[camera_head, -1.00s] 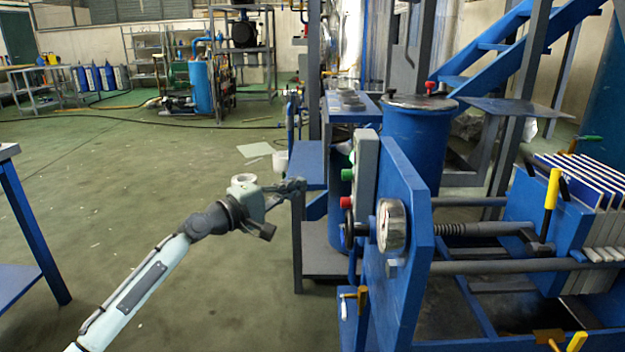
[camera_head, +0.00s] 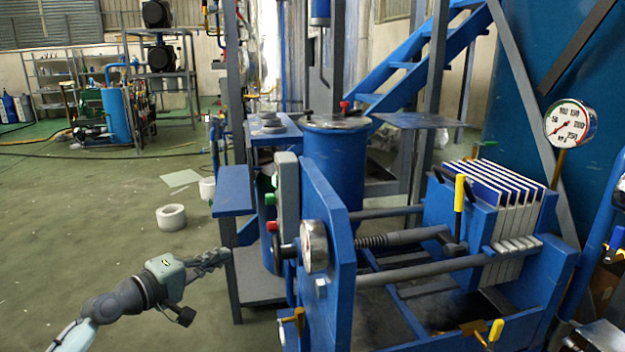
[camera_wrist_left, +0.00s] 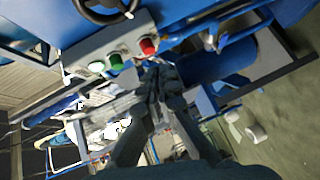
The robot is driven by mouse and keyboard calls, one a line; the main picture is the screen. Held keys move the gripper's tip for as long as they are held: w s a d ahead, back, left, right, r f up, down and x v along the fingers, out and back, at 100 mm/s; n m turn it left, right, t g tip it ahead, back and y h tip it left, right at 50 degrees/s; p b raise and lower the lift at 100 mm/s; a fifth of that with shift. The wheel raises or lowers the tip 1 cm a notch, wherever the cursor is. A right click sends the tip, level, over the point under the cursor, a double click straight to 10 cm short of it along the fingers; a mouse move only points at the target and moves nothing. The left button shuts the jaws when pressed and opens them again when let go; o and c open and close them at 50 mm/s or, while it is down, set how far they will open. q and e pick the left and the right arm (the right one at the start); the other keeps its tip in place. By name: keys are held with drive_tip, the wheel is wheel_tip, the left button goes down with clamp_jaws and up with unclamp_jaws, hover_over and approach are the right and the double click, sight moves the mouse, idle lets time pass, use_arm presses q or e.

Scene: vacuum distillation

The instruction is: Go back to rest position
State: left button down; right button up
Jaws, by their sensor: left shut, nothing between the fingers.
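My left gripper (camera_head: 212,258) comes in from the lower left in the head view. Its fingers are shut and hold nothing, and they point right toward the blue filter press (camera_head: 330,215). The fingertips are left of the press's control box, which has a green button (camera_head: 270,199) and a red button (camera_head: 272,226). In the left wrist view the shut fingers (camera_wrist_left: 155,80) point toward the same box, with its red button (camera_wrist_left: 147,46) and green button (camera_wrist_left: 116,62) close by. I cannot tell the exact gap. My right gripper is not in view.
A blue-topped stand (camera_head: 233,190) rises just behind the gripper, with a blue drum (camera_head: 334,165) beyond. A white ring-shaped piece (camera_head: 171,217) appears on the floor. The green floor on the left is open. A pressure gauge (camera_head: 570,124) stands at right.

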use_arm(q)
drive_tip(key=s+d+f+m+g+y+p, duration=0.1)
drive_tip(key=s+f+m+g+y, duration=0.2)
drive_tip(key=s+f, duration=0.65)
drive_tip(key=s+d+f+m+g+y+p, duration=0.1)
drive_tip(key=s+f+m+g, duration=0.4)
drive_tip(key=f, duration=0.7)
drive_tip(key=s+a+f+m+g+y+p, duration=0.1)
drive_tip(key=s+a+f+y, duration=0.1)
drive_tip(key=s, duration=0.8)
drive_tip(key=s+a+f+m+g+y, duration=0.2)
drive_tip(key=s+f, duration=0.4)
drive_tip(key=s, duration=0.4)
drive_tip(key=shift+a+y+p, duration=0.35)
drive_tip(key=shift+a+y, duration=0.35)
drive_tip(key=shift+a, duration=0.4)
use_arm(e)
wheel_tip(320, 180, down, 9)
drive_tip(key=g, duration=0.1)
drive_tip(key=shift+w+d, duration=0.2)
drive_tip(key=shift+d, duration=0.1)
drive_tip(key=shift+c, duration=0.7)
use_arm(q)
drive_tip(key=shift+d, duration=0.15)
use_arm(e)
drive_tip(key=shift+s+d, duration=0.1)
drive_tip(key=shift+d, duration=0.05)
